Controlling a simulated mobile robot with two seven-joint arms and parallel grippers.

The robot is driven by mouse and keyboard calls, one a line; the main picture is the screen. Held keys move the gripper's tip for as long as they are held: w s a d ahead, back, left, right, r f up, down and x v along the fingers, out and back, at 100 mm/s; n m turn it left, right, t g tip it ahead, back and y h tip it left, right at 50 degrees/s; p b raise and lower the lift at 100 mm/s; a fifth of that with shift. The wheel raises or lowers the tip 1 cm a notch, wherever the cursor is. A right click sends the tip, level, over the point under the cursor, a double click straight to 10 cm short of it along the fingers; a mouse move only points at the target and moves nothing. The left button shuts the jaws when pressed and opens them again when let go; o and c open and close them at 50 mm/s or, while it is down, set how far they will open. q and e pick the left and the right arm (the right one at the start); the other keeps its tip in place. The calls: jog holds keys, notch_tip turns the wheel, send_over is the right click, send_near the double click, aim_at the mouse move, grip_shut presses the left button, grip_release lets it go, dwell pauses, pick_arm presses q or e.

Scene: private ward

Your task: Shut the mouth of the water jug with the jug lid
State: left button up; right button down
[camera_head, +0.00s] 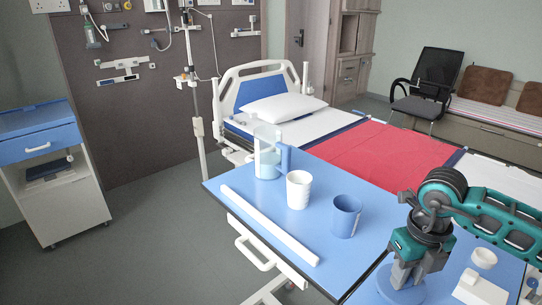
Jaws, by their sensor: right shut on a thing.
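The water jug (266,165) is clear with a blue handle (284,158) and stands upright near the far left part of the blue overbed table. Its mouth shows no cover. My right gripper (403,274) points down at the table's near right part, shut on a round blue piece that looks like the jug lid (393,290). The gripper hides part of the lid, and I cannot tell whether the lid still touches the table. The lid is well to the right of and nearer than the jug. My left gripper is not in view.
A white cup (298,190) and a blue mug (346,216) stand between the jug and my right gripper. A white bar (270,226) lies along the table's (325,187) left edge. White items (480,288) and a small white cup (484,259) sit at right. The bed (345,138) is behind.

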jog(key=shift+r, duration=0.1)
jog(key=shift+r, duration=2.45)
